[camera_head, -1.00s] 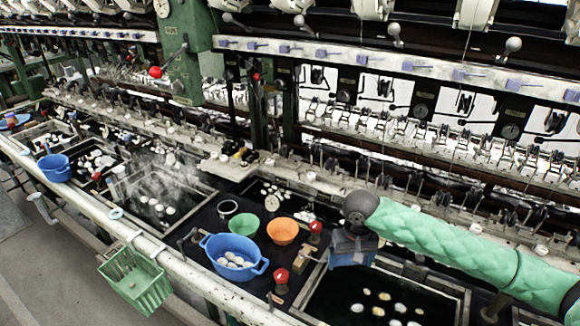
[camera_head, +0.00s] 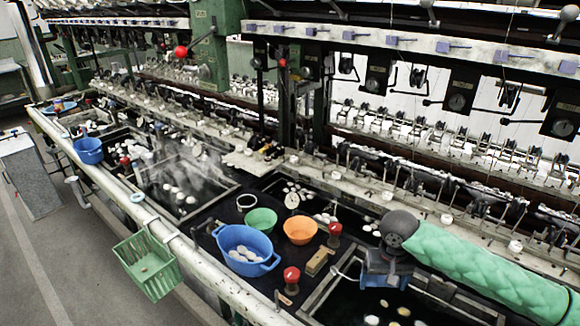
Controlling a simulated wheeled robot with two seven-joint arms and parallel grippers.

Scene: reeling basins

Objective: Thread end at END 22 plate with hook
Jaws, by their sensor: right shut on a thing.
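My right gripper (camera_head: 388,272) hangs under the dark wrist at the end of the green-sleeved arm. It is over the near edge of the front right basin (camera_head: 318,296). Its fingers point down and are mostly hidden by its own body, as is whatever they hold. A thin pale curved line (camera_head: 345,274) runs from the basin edge towards the gripper; I cannot tell if it is the hook or a thread. No END 22 lettering is readable, and I cannot pick out that plate or a thread end. My left gripper is not in view.
A blue tub with white cocoons (camera_head: 246,252), a green bowl (camera_head: 261,221), an orange bowl (camera_head: 300,231), a wooden block (camera_head: 318,262) and red knobs (camera_head: 291,276) crowd the left. A green basket (camera_head: 147,266) hangs on the front rail. Reeling machinery (camera_head: 430,140) stands behind.

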